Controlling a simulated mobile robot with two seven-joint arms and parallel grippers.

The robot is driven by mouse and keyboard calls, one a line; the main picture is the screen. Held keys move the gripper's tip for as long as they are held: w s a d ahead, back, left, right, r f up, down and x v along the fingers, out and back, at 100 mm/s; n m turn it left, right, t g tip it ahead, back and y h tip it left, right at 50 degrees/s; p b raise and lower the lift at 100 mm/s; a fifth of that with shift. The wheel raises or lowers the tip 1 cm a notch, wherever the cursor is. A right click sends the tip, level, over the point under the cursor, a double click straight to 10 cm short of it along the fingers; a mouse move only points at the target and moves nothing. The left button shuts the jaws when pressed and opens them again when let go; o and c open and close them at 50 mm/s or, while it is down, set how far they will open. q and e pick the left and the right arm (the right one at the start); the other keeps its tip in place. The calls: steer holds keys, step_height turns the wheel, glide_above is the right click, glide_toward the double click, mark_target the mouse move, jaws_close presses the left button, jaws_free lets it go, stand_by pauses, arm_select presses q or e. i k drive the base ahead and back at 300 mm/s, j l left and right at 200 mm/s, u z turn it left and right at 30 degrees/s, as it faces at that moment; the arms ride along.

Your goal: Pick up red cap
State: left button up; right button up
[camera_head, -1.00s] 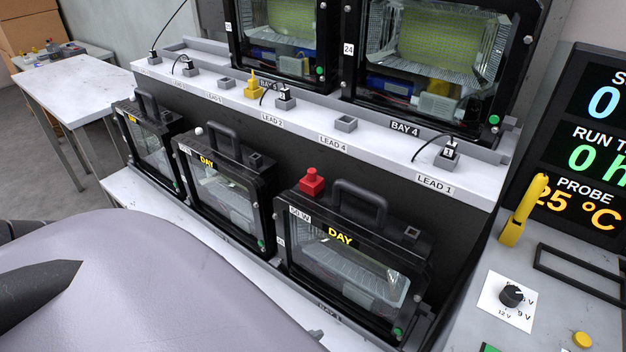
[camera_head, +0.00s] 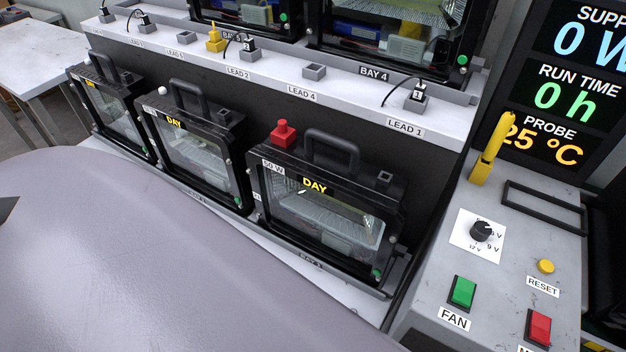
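The red cap (camera_head: 283,134) sits on the top left of the nearest floodlight housing (camera_head: 330,215), which is marked DAY and 50 W. It stands upright beside that housing's black handle (camera_head: 332,147). Neither of my grippers shows in the head view. A large smooth grey-lilac surface, likely part of my own body, fills the lower left.
Two more housings (camera_head: 192,150) (camera_head: 108,118) stand left of it. A yellow cap (camera_head: 215,38) sits on the lead shelf (camera_head: 345,98) above. At right, a grey console (camera_head: 425,305) carries a yellow probe (camera_head: 491,150), a knob (camera_head: 481,231), a green button (camera_head: 463,292) and a red button (camera_head: 538,328).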

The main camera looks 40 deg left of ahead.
mark_target(283, 136)
steer(key=u, duration=0.4)
steer(key=k+j+u, duration=0.1)
steer(key=u, duration=0.25)
steer(key=k+u, duration=0.1)
steer(key=u, duration=0.3)
steer(key=i+l+u, duration=0.15)
steer(key=u, duration=0.65)
